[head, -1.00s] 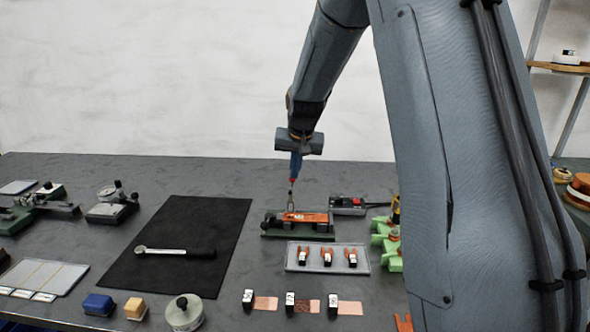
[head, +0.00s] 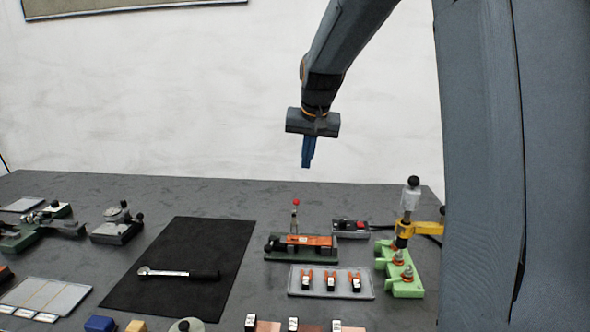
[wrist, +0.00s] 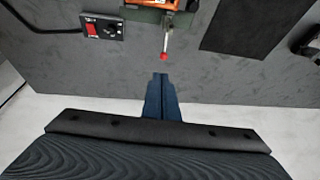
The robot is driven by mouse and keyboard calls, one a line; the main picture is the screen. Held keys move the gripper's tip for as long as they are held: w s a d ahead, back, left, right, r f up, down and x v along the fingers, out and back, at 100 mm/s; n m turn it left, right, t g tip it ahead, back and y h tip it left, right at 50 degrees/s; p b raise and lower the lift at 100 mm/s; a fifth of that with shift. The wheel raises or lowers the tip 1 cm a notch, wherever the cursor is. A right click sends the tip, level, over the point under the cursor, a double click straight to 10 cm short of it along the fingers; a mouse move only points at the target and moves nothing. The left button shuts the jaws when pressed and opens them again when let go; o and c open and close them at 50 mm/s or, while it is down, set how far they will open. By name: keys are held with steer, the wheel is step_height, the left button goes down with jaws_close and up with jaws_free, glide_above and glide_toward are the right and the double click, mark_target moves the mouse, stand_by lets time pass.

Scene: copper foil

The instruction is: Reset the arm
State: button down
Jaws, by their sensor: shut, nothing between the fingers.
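My gripper (head: 307,165) hangs in the air above the back of the table, its blue fingers shut with nothing between them. In the wrist view its blue fingers (wrist: 160,78) are together and empty. Below it stands a dark green fixture (head: 272,254) with an orange piece (head: 308,240) and an upright red-tipped lever (head: 295,203). The gripper is apart from the lever and touches nothing. In the wrist view the red lever tip (wrist: 164,57) lies beyond the fingers.
A black box with a red switch (head: 350,226) and a green fixture with a yellow clamp (head: 385,265) stand right of the fixture. A tray (head: 297,291) holds three small parts in front. A wrench (head: 185,274) lies on a black mat (head: 215,235). Air around the gripper is clear.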

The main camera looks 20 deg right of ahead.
steer(key=s+a+f+n+g, duration=0.1)
steer(key=s+a+f, duration=0.1)
steer(key=s+f, duration=0.4)
steer(key=s+a+f+n+g, duration=0.1)
steer(key=s+f, duration=0.5)
steer(key=s, duration=0.8)
steer(key=s+a+f+n+g, duration=0.2)
steer(key=s+a+f, duration=0.2)
steer(key=s, duration=0.5)
steer(key=shift+s+f, duration=0.2)
steer(key=shift+f, duration=0.4)
steer(key=shift+s+f, duration=0.2)
steer(key=shift+f, duration=0.4)
